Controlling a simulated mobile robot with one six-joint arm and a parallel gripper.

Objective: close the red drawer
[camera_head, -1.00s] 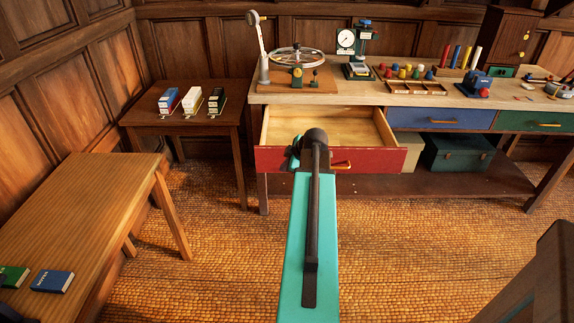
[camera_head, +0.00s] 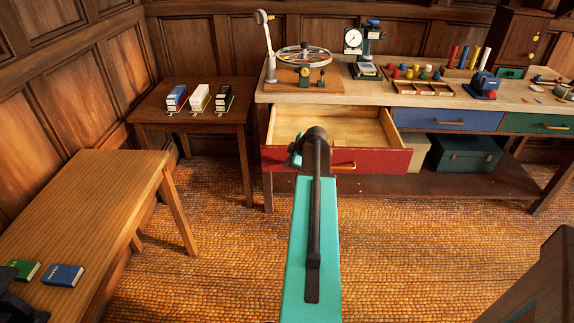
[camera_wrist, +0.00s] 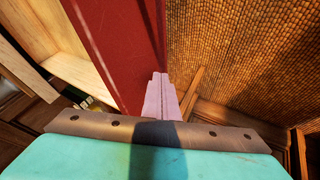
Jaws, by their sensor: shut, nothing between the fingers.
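The red drawer (camera_head: 385,161) stands open under the left end of the workbench. Its bare wooden inside (camera_head: 345,125) shows and looks empty. A brass handle (camera_head: 343,165) sits on its front, partly hidden by my arm. In the wrist view the red front (camera_wrist: 118,45) runs down the picture, with the pale drawer inside to its left. My gripper (camera_wrist: 160,88) is shut and empty, its fingertips close to the red front. I cannot tell whether they touch it. In the head view my arm hides the gripper.
The workbench (camera_head: 300,97) carries a wheel stand, a dial gauge and coloured pegs. A blue drawer (camera_head: 449,118) and a green drawer (camera_head: 538,123) beside the red one are shut. A small table (camera_head: 150,113) and a long bench (camera_head: 110,180) stand left. Woven floor (camera_head: 420,250) is clear in front.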

